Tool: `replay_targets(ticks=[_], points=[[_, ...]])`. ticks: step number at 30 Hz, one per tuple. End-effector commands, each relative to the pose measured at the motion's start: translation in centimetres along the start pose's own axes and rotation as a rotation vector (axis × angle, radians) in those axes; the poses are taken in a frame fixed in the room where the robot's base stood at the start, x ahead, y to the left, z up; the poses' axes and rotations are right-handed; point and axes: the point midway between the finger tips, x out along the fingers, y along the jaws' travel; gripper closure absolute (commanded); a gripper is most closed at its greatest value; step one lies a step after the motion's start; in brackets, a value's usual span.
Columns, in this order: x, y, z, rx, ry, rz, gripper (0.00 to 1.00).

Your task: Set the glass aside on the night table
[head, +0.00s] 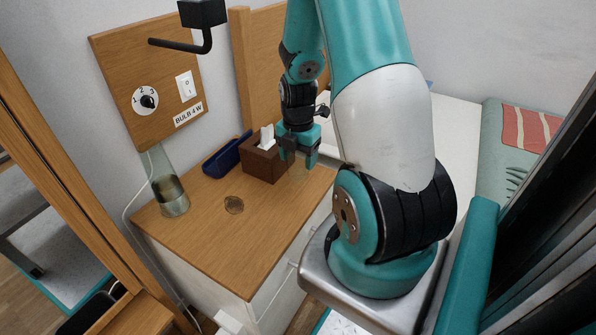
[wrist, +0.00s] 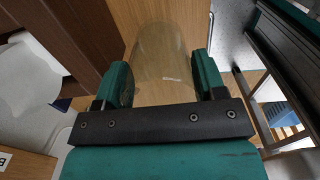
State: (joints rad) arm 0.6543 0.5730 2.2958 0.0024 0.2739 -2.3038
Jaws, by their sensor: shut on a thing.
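The glass (wrist: 165,45) is clear and see-through. It shows in the wrist view between the two green fingers of my gripper (wrist: 162,75), which is shut on it. In the head view my gripper (head: 301,160) is at the right end of the night table (head: 205,235), just right of the brown tissue box (head: 262,163). The glass cannot be made out clearly there. I cannot tell whether its base touches the tabletop.
A dark blue tray (head: 226,155) is at the back. The front of the tabletop is clear. A bed (head: 450,125) lies to the right.

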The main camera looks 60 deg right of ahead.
Motion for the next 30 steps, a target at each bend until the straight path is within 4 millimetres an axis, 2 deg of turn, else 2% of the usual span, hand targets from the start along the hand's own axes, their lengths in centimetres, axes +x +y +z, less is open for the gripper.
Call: replay_targets(ticks=[7,19,20,22,23,30], points=[[3.8,0.0,-0.1,0.0,0.002,-0.002,0.64],[4.3,0.0,-0.1,0.0,0.001,-0.001,0.64],[4.3,0.0,-0.1,0.0,0.0,-0.001,0.31],[4.2,0.0,-0.1,0.0,0.0,0.0,0.15],[4.2,0.0,-0.1,0.0,0.001,-0.001,0.1],[4.2,0.0,-0.1,0.0,0.001,-0.001,0.1]])
